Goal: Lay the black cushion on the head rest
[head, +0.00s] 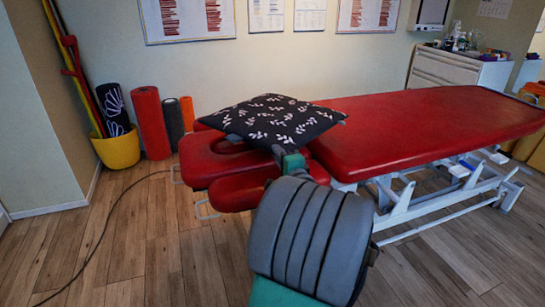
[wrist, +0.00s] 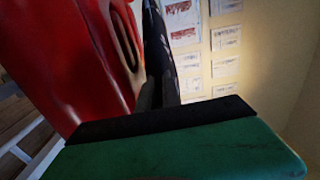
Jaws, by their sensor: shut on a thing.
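The black cushion (head: 272,118) with white leaf shapes is over the inner end of the red head rest (head: 210,165) and reaches towards the main part of the couch. It looks nearly level. My gripper (head: 288,156) is shut on the cushion's near edge. In the wrist view the cushion (wrist: 158,45) shows edge-on between my fingers (wrist: 157,92), beside the red head rest (wrist: 100,60) with its dark opening. The cushion hides part of the head rest. I cannot tell whether its underside touches the red padding.
The red couch top (head: 420,120) stretches right on a white metal frame (head: 420,205). A yellow bucket (head: 118,150) and upright rolls (head: 151,122) stand by the back wall. A white cabinet (head: 445,68) is at the back right. The wooden floor at left is clear except for a dark cable (head: 100,235).

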